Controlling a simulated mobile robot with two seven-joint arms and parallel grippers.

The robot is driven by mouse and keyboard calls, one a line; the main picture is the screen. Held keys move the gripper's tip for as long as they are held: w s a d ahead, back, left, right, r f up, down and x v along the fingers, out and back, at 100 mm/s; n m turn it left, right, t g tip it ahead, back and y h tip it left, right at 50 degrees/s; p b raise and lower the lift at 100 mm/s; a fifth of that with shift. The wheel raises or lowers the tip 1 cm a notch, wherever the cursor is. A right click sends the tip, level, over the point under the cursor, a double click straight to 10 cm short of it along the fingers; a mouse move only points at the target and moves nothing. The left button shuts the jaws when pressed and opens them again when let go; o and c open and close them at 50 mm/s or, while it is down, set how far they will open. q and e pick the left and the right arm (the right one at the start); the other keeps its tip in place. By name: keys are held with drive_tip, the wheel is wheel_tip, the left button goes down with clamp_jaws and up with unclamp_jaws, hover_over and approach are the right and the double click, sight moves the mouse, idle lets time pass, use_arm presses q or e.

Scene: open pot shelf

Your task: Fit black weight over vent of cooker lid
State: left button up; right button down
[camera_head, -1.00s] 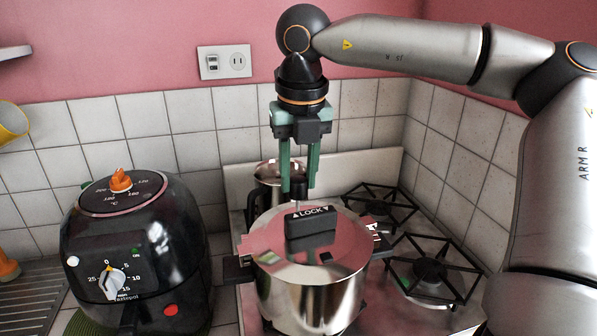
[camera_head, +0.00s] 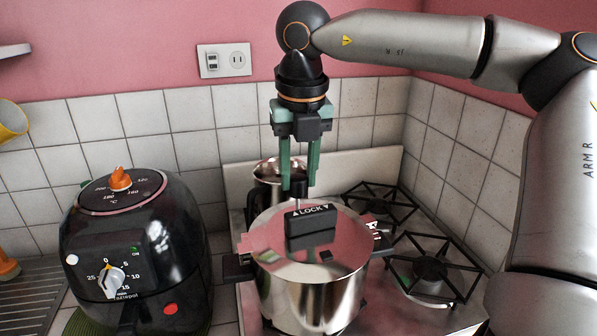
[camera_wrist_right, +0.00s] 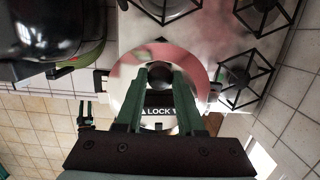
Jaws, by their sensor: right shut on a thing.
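The cooker (camera_head: 307,285) is a shiny steel pot on the hob, with a reflective lid (camera_head: 268,240) and a black block marked LOCK (camera_head: 312,231) on top. My right gripper (camera_head: 299,188), with green fingers pointing down, is shut on the small black weight (camera_head: 298,187) above the rear of the lid. A thin light vent stem shows just below the weight; whether they touch is unclear. In the right wrist view the weight (camera_wrist_right: 153,76) is a dark round shape between the fingers. A green two-pronged part, probably my left gripper (camera_wrist_right: 86,115), shows at left there; its opening is unclear.
A black air fryer (camera_head: 135,250) stands left of the cooker. A steel jug (camera_head: 266,172) stands close behind the lid, near my right fingers. Black burner grates (camera_head: 432,268) lie free at right. A tiled wall is behind.

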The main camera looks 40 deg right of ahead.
drive_tip(key=shift+f+b, duration=1.2)
drive_tip(key=shift+f, duration=0.15)
idle(0.9)
drive_tip(key=shift+c, duration=2.2)
unclamp_jaws()
wheel_tip(320, 180, up, 12)
drive_tip(key=s+a, duration=0.1)
drive_tip(key=shift+s+r, duration=0.2)
drive_tip(key=shift+s, duration=0.1)
